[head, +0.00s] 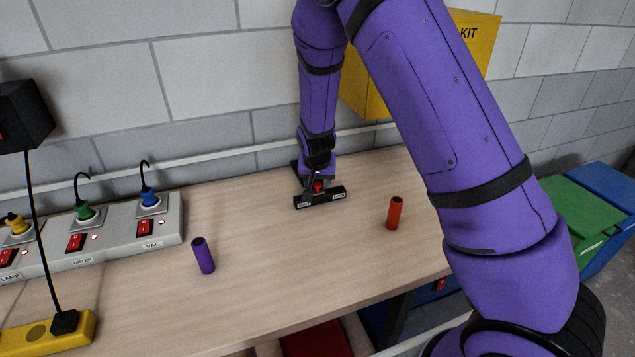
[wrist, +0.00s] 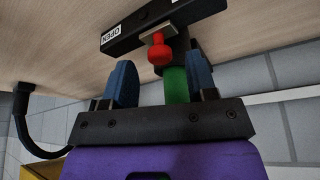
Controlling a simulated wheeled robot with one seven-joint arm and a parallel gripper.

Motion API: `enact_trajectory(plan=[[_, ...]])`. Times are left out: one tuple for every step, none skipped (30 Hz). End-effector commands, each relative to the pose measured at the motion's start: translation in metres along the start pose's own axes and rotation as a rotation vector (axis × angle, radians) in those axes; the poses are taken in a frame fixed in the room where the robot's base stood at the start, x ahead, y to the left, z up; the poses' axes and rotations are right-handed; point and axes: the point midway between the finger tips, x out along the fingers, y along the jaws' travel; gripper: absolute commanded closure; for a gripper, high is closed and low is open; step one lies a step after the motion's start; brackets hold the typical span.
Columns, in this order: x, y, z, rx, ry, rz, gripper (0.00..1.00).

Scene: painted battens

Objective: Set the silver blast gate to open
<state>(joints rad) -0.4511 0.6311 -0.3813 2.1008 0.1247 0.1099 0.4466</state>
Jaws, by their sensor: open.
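The blast gate shows as a black bar (head: 321,198) at the back of the bench, with a label at each end; the right one appears to read OPEN. In the wrist view the bar (wrist: 130,30) has its OPEN label at the left. A red knob (wrist: 160,50) sits on a small metallic plate (wrist: 158,32) by the bar. The knob stands around the bar's middle; its exact setting is hard to tell. My gripper (wrist: 162,68) is open, its blue fingers either side of the knob, with no clear contact. A green cylinder (wrist: 177,86) shows between the fingers.
A red cylinder (head: 395,213) and a purple cylinder (head: 203,255) stand on the bench. A grey switch box (head: 120,236) with plugs is at the left, near a yellow power strip (head: 45,333). A yellow kit box (head: 365,95) hangs behind my arm. Bench between is clear.

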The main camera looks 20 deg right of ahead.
Motion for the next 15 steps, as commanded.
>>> enact_trajectory(plan=[[-0.009, -0.001, 0.000, -0.001, 0.003, -0.003, 0.48], [-0.015, -0.001, -0.001, 0.000, 0.004, -0.004, 0.48], [-0.022, -0.002, 0.000, -0.002, 0.003, -0.003, 0.48], [-0.028, -0.002, 0.000, -0.002, 0.003, -0.004, 0.48], [-0.034, -0.001, 0.000, -0.001, 0.003, -0.004, 0.48], [-0.041, -0.001, 0.000, -0.001, 0.003, -0.004, 0.48], [-0.047, -0.002, 0.000, -0.002, 0.003, -0.004, 0.48], [-0.052, -0.001, 0.000, -0.002, 0.003, -0.004, 0.48], [-0.059, -0.002, 0.000, -0.002, 0.003, -0.004, 0.48], [-0.064, -0.001, 0.000, -0.001, 0.002, -0.004, 0.48], [-0.068, -0.001, 0.000, -0.001, 0.002, -0.003, 0.48], [-0.073, -0.001, 0.000, -0.001, 0.003, -0.003, 0.48], [-0.077, -0.001, 0.000, -0.001, 0.002, -0.003, 0.48], [-0.080, -0.001, 0.000, -0.001, 0.001, -0.002, 0.48], [-0.083, -0.001, 0.000, -0.001, 0.001, -0.001, 0.48]])
